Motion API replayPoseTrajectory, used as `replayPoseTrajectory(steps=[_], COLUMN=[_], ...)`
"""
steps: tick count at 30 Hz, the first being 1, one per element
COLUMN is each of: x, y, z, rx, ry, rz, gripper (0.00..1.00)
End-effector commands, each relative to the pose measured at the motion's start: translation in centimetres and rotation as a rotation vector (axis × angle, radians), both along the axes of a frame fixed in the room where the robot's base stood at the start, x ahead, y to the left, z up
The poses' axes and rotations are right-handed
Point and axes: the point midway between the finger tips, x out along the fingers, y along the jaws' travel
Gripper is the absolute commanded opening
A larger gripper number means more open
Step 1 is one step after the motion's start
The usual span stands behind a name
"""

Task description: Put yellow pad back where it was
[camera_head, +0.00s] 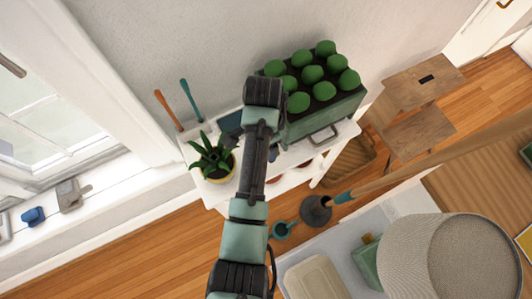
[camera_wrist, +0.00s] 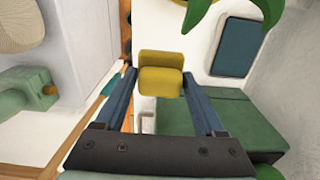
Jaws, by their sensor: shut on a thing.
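The yellow pad (camera_wrist: 160,83) sits between the two blue fingers of my gripper (camera_wrist: 159,76) in the wrist view. The gripper is shut on it. The pad is a small block with a rounded, narrower upper part. Behind it in the wrist view is the white shelf top (camera_wrist: 202,80), and I cannot tell whether the pad touches it. In the head view my arm reaches over the white shelf and hides the pad.
A potted plant (camera_head: 212,158) and a green planter box (camera_head: 325,115) with several round green plants stand on the shelf. A dark blue flat item (camera_wrist: 235,47) lies near the plant. A wooden step stool (camera_head: 420,85) stands at the right.

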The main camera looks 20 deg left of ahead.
Motion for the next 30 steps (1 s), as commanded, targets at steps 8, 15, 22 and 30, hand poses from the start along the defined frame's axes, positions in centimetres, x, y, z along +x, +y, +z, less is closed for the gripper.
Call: replayPoseTrajectory(steps=[8,15,22,30], x=[0.0,0.0,0.0,0.0], y=[0.0,0.0,0.0,0.0], z=[-3.5,-6.6,-6.7,-7.0], rx=[0.000,0.001,0.001,0.001], ry=[0.000,-0.001,-0.002,-0.002], rz=[0.001,0.002,0.002,0.002], gripper=[0.19,0.19,0.19,0.87])
